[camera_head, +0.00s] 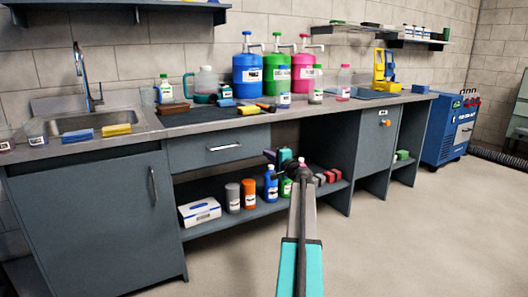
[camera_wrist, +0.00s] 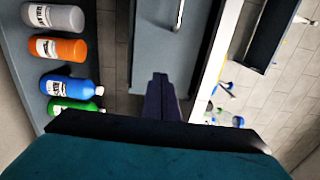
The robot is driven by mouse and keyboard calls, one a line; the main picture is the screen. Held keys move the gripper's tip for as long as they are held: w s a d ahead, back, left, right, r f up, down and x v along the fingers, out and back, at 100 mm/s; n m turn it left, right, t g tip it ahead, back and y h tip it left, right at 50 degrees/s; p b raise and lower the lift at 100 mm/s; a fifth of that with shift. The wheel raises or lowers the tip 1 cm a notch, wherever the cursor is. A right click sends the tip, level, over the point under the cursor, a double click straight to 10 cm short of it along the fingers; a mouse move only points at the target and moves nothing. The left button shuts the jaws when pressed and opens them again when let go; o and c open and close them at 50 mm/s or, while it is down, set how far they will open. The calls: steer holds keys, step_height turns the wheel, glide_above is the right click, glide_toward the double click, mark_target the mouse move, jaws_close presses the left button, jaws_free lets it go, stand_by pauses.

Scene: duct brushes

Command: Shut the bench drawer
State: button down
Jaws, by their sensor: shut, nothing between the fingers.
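The bench drawer (camera_head: 205,152) is a grey-blue front under the worktop, right of the sink cabinet. Its pale bar handle (camera_head: 224,147) faces the room. I cannot tell from the frames how far the drawer stands out. In the wrist view the drawer front (camera_wrist: 170,48) fills the upper middle, with part of its handle (camera_wrist: 178,15) at the top edge. My gripper (camera_head: 284,166) is to the right of the drawer in the head view. In the wrist view its dark fingers (camera_wrist: 160,80) are together and empty, pointing toward the drawer front; contact is not clear.
The lower shelf (camera_head: 222,226) holds a tissue box (camera_head: 200,212) and several bottles (camera_head: 249,194). Large coloured jugs (camera_head: 247,72) and brushes stand on the worktop (camera_head: 150,122). The sink cabinet (camera_head: 95,215) is left of the drawer. The floor (camera_head: 420,235) in front is clear.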

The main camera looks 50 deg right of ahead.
steer(key=shift+v, duration=0.9)
